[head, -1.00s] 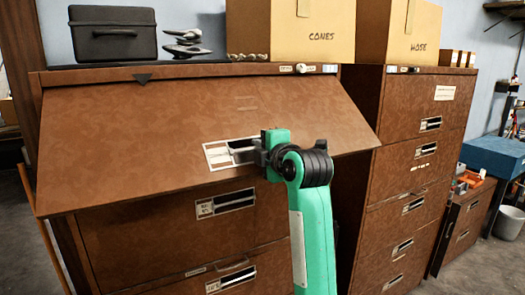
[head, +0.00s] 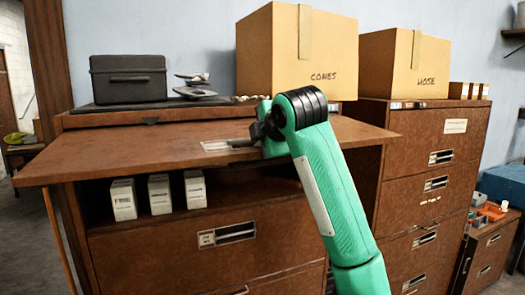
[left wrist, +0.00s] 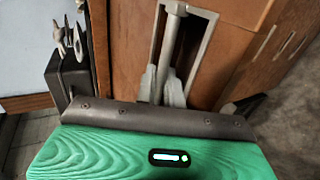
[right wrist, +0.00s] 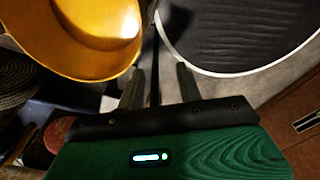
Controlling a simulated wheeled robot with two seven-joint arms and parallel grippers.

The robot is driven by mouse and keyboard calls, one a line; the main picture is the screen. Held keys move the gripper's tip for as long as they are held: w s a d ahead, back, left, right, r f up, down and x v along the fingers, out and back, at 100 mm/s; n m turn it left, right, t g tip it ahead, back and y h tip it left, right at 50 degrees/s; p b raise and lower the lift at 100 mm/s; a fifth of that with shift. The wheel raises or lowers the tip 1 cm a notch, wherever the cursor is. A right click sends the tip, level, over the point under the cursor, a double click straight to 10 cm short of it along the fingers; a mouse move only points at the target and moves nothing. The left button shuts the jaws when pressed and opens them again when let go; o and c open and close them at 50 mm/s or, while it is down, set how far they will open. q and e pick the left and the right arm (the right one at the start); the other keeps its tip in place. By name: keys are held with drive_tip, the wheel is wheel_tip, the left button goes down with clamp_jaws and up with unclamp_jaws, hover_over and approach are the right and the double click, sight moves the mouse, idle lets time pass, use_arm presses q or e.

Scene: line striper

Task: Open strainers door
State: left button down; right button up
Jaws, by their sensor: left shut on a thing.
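The strainers door (head: 110,152) is the brown top flap of the left cabinet. It is swung up to nearly level, and the compartment under it shows. My left gripper (head: 252,134) is at the door's handle and label plate (head: 218,145), near the front edge. In the left wrist view, the left gripper (left wrist: 160,85) is shut on the grey handle (left wrist: 171,40) of the brown door (left wrist: 124,45). My right gripper (right wrist: 158,82) shows only in the right wrist view. Its fingers are apart, with a dark thin upright strip seen between them; nothing is clearly held.
Three white boxes (head: 160,194) stand inside the opened compartment. A black case (head: 128,78) and a cardboard box marked CONES (head: 290,60) stand on the cabinet top. A second cabinet (head: 412,150) is to the right. A yellow round object (right wrist: 95,40) is near my right gripper.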

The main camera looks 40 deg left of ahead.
use_arm(q)
drive_tip(key=shift+r, duration=0.5)
use_arm(e)
drive_tip(key=shift+a, duration=0.1)
use_arm(q)
drive_tip(key=shift+h, duration=0.3)
use_arm(e)
drive_tip(key=shift+d, duration=0.6)
use_arm(q)
drive_tip(key=c, duration=1.6)
unclamp_jaws()
drive_tip(key=shift+a, duration=0.15)
drive_tip(key=shift+w, duration=0.1)
use_arm(e)
drive_tip(key=shift+a, duration=0.1)
use_arm(q)
drive_tip(key=shift+d+r, duration=0.15)
drive_tip(key=shift+d, duration=0.1)
drive_tip(key=shift+p+v, duration=0.4)
drive_tip(key=shift+v, duration=6.15)
use_arm(e)
drive_tip(key=shift+a+r, duration=0.1)
drive_tip(key=shift+r, duration=0.3)
